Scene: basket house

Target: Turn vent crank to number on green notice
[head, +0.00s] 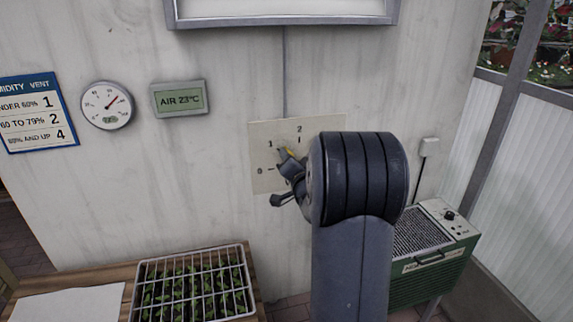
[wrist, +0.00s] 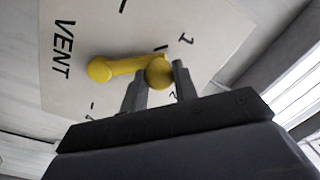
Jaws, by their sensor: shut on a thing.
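The vent crank is yellow; only a small bit of it (head: 289,152) shows in the head view, on a pale wall plate (head: 325,124) with numbers 0, 1 and 2 visible. In the wrist view the crank (wrist: 120,67) lies across the plate (wrist: 75,35), beside the word VENT. My gripper (head: 287,160) is shut on the round right end of the crank, between its two fingers (wrist: 160,76). My arm hides the plate's right part, so the exact setting is unclear. No green notice shows; a blue notice (head: 40,112) lists humidity ranges with 1, 2 and 4.
A round gauge (head: 107,105) and a green display (head: 179,99) reading AIR 23°C hang on the wall. A seedling tray with a wire cover (head: 195,283) stands on the wooden bench below. A green heater (head: 432,262) stands at the right, behind my arm.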

